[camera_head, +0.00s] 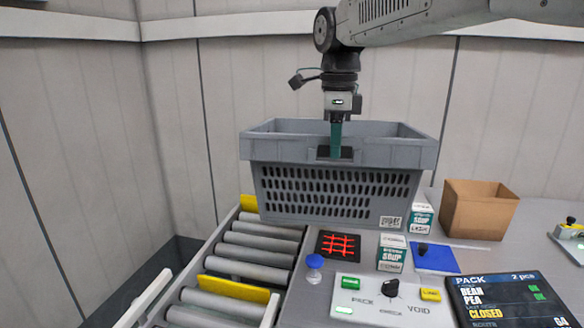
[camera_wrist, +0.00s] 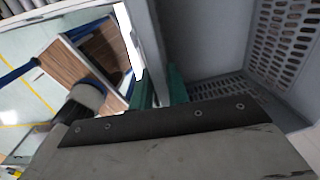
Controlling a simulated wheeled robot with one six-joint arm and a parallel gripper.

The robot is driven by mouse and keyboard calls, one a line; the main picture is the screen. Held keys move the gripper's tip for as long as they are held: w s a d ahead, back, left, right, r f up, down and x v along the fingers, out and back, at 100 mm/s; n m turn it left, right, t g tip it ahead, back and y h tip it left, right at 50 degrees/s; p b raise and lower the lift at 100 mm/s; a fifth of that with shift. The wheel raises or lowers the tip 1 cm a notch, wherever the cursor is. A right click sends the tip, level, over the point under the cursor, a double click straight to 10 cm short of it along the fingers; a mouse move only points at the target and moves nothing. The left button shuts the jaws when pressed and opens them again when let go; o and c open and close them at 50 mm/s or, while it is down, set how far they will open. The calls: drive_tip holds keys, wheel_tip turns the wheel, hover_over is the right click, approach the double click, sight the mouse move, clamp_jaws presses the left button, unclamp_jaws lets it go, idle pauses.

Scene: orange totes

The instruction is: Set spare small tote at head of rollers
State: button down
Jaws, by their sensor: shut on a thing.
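A grey small tote (camera_head: 290,150) with slotted sides hangs upright above the far end of the rollers and the counter. My gripper (camera_head: 336,150) is shut on the tote's near rim, at the middle of that wall. In the wrist view the tote's inside (camera_wrist: 215,40) looks empty where it shows, and my gripper's green fingers (camera_wrist: 160,92) straddle its wall. The rollers (camera_head: 250,256) run along the left of the counter. Their far end is partly hidden behind the tote.
Yellow dividers (camera_head: 235,289) stand on the rollers. Soup boxes (camera_head: 391,252), a blue-topped bottle (camera_head: 314,268), a button panel (camera_head: 385,310) and a PACK screen (camera_head: 510,300) crowd the counter. An open cardboard box (camera_head: 478,212) stands right of the tote.

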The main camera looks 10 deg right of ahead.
drive_tip(key=w+a+f+n, duration=0.2)
drive_tip(key=w+f+n, duration=0.2)
drive_tip(key=w, duration=0.3)
drive_tip(key=w+a+f+n, duration=0.2)
drive_tip(key=w+f+n, duration=0.3)
drive_tip(key=w+n, duration=0.2)
drive_tip(key=w+a+f+n+y, duration=0.1)
drive_tip(key=w+a+f+n, duration=0.1)
drive_tip(key=w+f+n, duration=0.3)
drive_tip(key=shift+w+a+f+n+t, duration=0.1)
drive_tip(key=shift+w+n+t, duration=0.1)
drive_tip(key=shift+w, duration=0.8)
drive_tip(key=shift+w+a+n+t, duration=0.1)
drive_tip(key=shift+w+n+t, duration=0.1)
drive_tip(key=shift+w, duration=0.8)
wheel_tip(320, 180, down, 13)
